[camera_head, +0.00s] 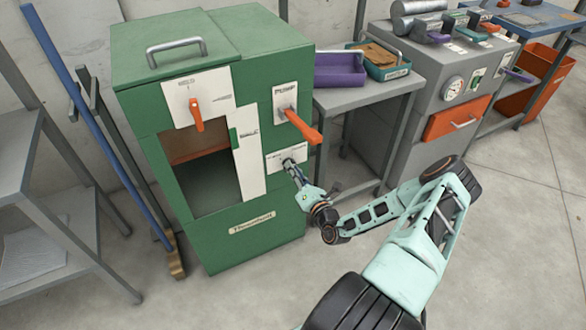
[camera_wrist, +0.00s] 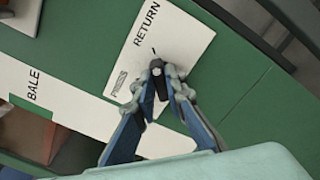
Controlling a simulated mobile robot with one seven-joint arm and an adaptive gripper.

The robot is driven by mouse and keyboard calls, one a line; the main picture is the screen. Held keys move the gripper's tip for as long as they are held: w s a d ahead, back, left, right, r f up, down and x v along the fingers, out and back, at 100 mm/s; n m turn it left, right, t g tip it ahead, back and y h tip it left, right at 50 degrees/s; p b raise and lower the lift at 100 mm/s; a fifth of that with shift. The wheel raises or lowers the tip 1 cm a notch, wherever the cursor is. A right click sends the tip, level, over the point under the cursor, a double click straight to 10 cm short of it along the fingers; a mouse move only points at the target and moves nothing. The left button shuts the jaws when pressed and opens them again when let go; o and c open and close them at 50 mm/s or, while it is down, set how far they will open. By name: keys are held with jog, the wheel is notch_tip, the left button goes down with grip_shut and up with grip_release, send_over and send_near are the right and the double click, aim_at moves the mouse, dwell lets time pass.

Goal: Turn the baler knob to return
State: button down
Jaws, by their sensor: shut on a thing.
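The green baler (camera_head: 215,235) stands at the left of the head view. Its small white plate (camera_head: 275,165) is on the right part of the front, below the pump lever. In the wrist view the plate (camera_wrist: 185,40) bears the words RETURN and PRESS, with a short dark mark between them. My gripper (camera_head: 290,163) reaches the plate. In the wrist view it (camera_wrist: 160,80) is shut on the small dark knob (camera_wrist: 157,68), one finger on each side. The fingers cover part of the knob, and I cannot tell clearly which word it points to.
An orange pump lever (camera_head: 300,125) sticks out just above my gripper. Another orange lever (camera_head: 196,115) is at the baler's upper left, above an open chamber. A grey table (camera_head: 365,92) with a purple tray (camera_head: 340,72) stands to the right. The floor in front is clear.

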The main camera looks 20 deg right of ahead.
jog(key=shift+a, duration=0.1)
dwell(0.3)
jog(key=c, duration=2)
grip_release()
jog(key=shift+o, duration=0.2)
jog(key=s, duration=0.7)
jog(key=shift+s, duration=0.25)
